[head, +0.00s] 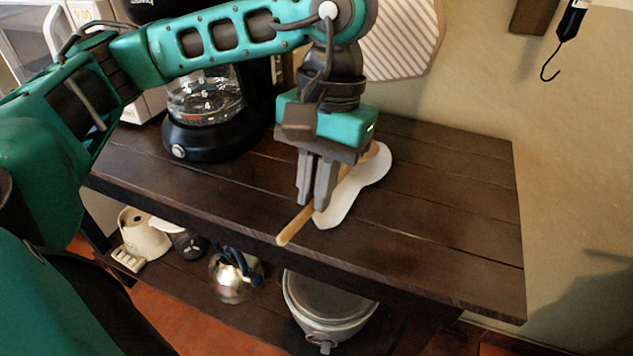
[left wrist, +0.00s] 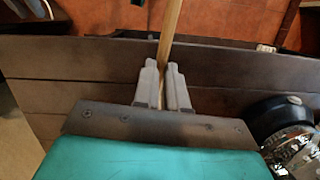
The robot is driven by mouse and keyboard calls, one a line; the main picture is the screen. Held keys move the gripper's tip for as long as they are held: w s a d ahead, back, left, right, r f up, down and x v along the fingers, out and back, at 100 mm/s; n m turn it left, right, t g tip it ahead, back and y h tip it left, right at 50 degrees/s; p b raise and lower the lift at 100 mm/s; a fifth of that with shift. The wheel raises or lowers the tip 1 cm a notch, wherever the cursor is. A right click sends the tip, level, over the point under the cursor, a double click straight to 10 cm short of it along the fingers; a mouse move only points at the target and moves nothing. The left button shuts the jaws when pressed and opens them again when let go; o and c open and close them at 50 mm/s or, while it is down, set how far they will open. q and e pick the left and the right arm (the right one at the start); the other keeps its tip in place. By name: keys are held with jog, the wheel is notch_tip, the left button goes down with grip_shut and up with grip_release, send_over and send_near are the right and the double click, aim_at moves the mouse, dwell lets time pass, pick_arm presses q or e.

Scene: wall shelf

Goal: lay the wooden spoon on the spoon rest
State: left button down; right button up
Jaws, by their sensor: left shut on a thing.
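The wooden spoon (head: 295,226) lies along the white spoon rest (head: 376,170) in the head view, its handle reaching past the rest's near end toward the shelf's front edge. My left gripper (head: 314,203) points down over the rest and is shut on the spoon's handle. In the left wrist view the handle (left wrist: 171,35) runs up from between the fingertips (left wrist: 163,68). The spoon's bowl is mostly hidden behind the gripper. I cannot tell whether the spoon touches the rest. My right gripper is in neither view.
A black coffee maker (head: 212,142) with a glass carafe stands on the dark wooden shelf (head: 450,215), left of the gripper. The shelf's right part is clear. A kettle (head: 232,280) and a lidded pot (head: 322,305) stand below. A hook tool (head: 569,25) hangs on the wall.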

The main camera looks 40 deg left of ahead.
pick_arm(q)
jog(key=shift+f+b, duration=0.35)
jog(key=shift+b, duration=0.1)
jog(key=c, duration=1.1)
grip_release()
jog(key=shift+r, duration=0.15)
jog(key=shift+s+p+v, duration=0.25)
jog(key=shift+p+v, duration=0.55)
jog(key=shift+v, duration=0.5)
jog(key=shift+s+p+v, duration=0.3)
jog(key=shift+p+v, duration=0.55)
jog(key=shift+v, duration=0.45)
jog(key=shift+s+p+v, duration=0.25)
jog(key=shift+p+v, duration=0.55)
jog(key=shift+v, duration=0.45)
jog(key=shift+r, duration=0.15)
